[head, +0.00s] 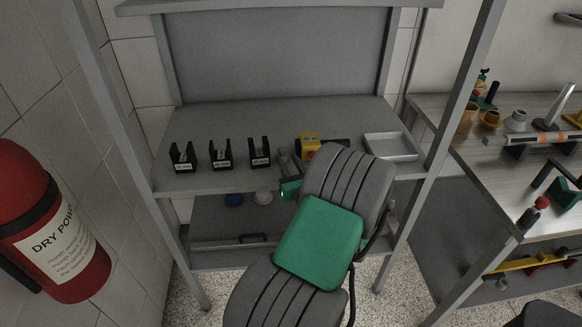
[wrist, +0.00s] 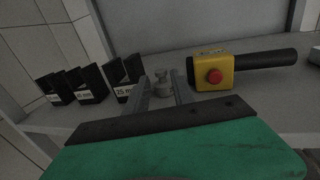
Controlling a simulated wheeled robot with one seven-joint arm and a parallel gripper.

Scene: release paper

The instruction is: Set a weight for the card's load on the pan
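My gripper (wrist: 162,82) has its two grey fingers apart, reaching over the middle of the shelf. It also shows in the head view (head: 290,160), partly hidden by my arm. In the wrist view a small grey knobbed weight (wrist: 163,88) stands between the fingers, with slim gaps seeming to show beside it. The head view does not show this weight clearly. A shallow light-grey tray (head: 391,147), possibly the pan, sits at the right end of the shelf; only its edge (wrist: 315,55) shows in the wrist view. I cannot make out a card.
Several black slotted holders with white labels stand left of my gripper, the nearest (wrist: 124,80) close to the left finger. A yellow box with a red button (wrist: 214,74) and black handle lies close on the right. A grey back panel (head: 275,55) and shelf posts bound the space.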

